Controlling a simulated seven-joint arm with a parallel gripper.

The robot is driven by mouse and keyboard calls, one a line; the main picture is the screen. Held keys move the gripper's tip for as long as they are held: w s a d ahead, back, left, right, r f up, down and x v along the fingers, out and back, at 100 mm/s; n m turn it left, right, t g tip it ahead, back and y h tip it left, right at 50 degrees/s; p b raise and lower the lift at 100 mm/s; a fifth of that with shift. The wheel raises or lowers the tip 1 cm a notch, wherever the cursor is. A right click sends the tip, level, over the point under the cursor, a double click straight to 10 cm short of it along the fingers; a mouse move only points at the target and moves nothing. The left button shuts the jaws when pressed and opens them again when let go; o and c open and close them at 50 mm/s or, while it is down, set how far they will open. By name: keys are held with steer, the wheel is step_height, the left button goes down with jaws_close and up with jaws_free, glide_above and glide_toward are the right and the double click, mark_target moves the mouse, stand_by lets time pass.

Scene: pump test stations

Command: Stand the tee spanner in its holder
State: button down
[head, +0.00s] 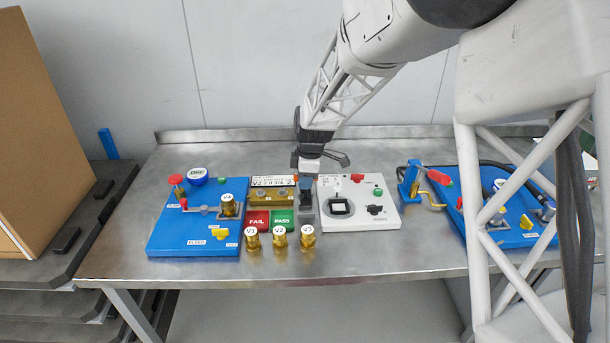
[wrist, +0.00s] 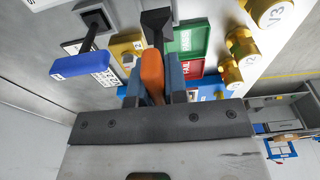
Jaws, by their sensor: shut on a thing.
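My gripper (wrist: 155,76) is shut, with its blue fingers on both sides of an orange handle, which I take to be that of the tee spanner (wrist: 151,72). A dark part runs on beyond the handle and widens at its far end. I cannot tell whether that wide end is the spanner or its holder. In the head view my gripper (head: 306,186) is low over a small grey block (head: 307,211), possibly the holder, right of the PASS tray. The spanner is not distinct there. I cannot tell whether it touches the block.
A blue bar on a dark stem (wrist: 82,66) stands close by in the wrist view. The green PASS tray (head: 282,220), red FAIL tray (head: 257,221) and several brass valves (head: 280,238) crowd the left. A white test box (head: 385,217) stands right. The bench front is clear.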

mark_target(304, 195)
steer(key=shift+f, duration=0.8)
steer(key=shift+f, duration=1.15)
stand_by(2.6)
steer(key=c, duration=0.6)
jaws_free()
steer(key=shift+r, duration=0.15)
steer(key=shift+r, duration=3.8)
